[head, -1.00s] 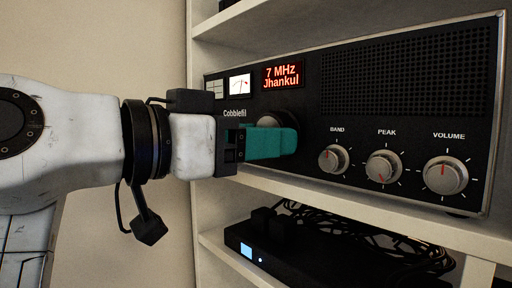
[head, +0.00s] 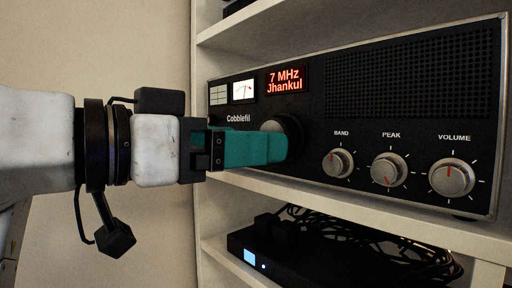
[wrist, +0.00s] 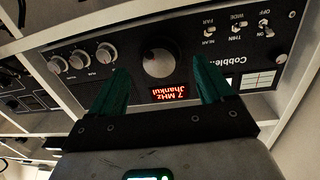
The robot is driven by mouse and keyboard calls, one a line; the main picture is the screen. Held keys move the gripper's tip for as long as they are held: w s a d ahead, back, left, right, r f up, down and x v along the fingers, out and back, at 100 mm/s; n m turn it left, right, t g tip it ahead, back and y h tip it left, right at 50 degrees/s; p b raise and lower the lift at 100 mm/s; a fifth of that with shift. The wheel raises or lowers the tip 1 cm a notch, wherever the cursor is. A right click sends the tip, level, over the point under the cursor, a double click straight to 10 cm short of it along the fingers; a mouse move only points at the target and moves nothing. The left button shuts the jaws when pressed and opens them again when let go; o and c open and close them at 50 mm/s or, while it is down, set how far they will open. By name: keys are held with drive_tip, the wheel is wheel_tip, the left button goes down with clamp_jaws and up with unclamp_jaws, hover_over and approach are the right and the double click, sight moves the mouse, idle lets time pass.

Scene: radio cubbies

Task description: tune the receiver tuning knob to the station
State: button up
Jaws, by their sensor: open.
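The black receiver (head: 420,95) stands on a shelf, its display (head: 285,79) reading "7 MHz Jhankul" in red. The large round tuning knob (head: 293,131) sits below the display, partly hidden by my teal fingers in the head view. In the wrist view, which is upside down, the knob (wrist: 158,63) shows whole, between and beyond my two fingers. My gripper (head: 280,147) is open in front of the knob, one finger on each side of it in the wrist view (wrist: 162,66). Nothing is held. Whether a finger touches the knob I cannot tell.
The BAND (head: 338,162), PEAK (head: 389,169) and VOLUME (head: 452,178) knobs lie to the right. Several small toggle switches (wrist: 240,32) show in the wrist view. A black device (head: 300,268) with tangled cables sits on the shelf below. Shelf boards run above and below the receiver.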

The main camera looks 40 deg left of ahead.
sight(289, 124)
drive_tip(key=s+a+b, duration=0.1)
drive_tip(key=s, duration=0.6)
drive_tip(key=shift+s+r, duration=0.15)
drive_tip(key=shift+s, duration=0.15)
idle(5.1)
drive_tip(key=w+d+n+y+p, duration=0.1)
drive_tip(key=w+p, duration=0.3)
drive_tip(key=w, duration=0.7)
drive_tip(key=shift+d+t+y+p, duration=0.3)
drive_tip(key=shift+d+p, duration=0.1)
drive_tip(key=shift+f, duration=0.2)
drive_tip(key=c, duration=1)
